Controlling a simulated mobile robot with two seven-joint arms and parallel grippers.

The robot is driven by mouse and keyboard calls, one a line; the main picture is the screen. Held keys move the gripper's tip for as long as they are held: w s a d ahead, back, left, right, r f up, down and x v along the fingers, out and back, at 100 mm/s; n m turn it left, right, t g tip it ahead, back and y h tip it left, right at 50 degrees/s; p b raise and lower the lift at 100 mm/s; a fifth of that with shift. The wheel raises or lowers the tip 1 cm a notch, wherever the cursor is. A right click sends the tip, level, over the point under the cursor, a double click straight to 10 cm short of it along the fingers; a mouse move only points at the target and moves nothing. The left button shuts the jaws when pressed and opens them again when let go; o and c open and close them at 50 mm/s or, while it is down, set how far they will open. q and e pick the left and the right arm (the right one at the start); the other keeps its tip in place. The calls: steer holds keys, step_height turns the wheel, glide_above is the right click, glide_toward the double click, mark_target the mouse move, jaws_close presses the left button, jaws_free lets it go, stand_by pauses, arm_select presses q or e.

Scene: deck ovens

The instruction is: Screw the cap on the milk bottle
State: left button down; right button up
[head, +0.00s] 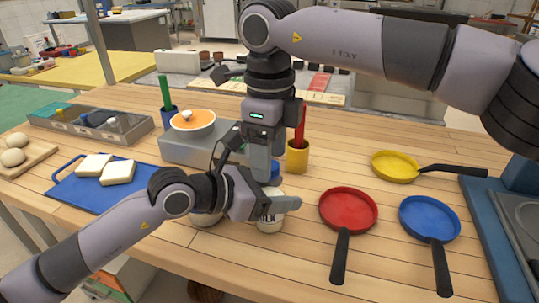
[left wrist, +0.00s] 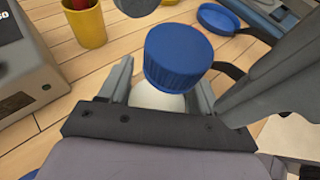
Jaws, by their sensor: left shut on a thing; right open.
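The white milk bottle (head: 268,222) stands near the table's front edge, its label partly hidden. My left gripper (head: 268,203) is shut on it; in the left wrist view the white bottle top (left wrist: 158,99) shows between the fingers. The blue cap (left wrist: 178,57) sits over the bottle top in that view, looking slightly tilted; I cannot tell whether it is threaded on. In the head view only a bit of the cap (head: 275,171) shows beside my right gripper. My right gripper (head: 262,172) is open, pointing down above the bottle at the cap.
A red pan (head: 348,208), a blue pan (head: 429,217) and a yellow pan (head: 395,166) lie to the right. A yellow cup (head: 297,158) and a grey cooker (head: 185,149) with an orange pot stand behind. A blue board (head: 78,188) with bread lies left.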

step_height(320, 180, up, 11)
stand_by(0.3)
steer(key=shift+r, duration=0.1)
arm_select(q)
steer(key=shift+c, duration=0.7)
jaws_free()
steer(key=v, duration=0.7)
steer(key=shift+b, duration=0.45)
arm_select(e)
steer(key=shift+f, duration=0.5)
arm_select(q)
steer(key=shift+r, duration=0.1)
steer(key=shift+s, duration=0.1)
arm_select(e)
steer(key=shift+s, duration=0.1)
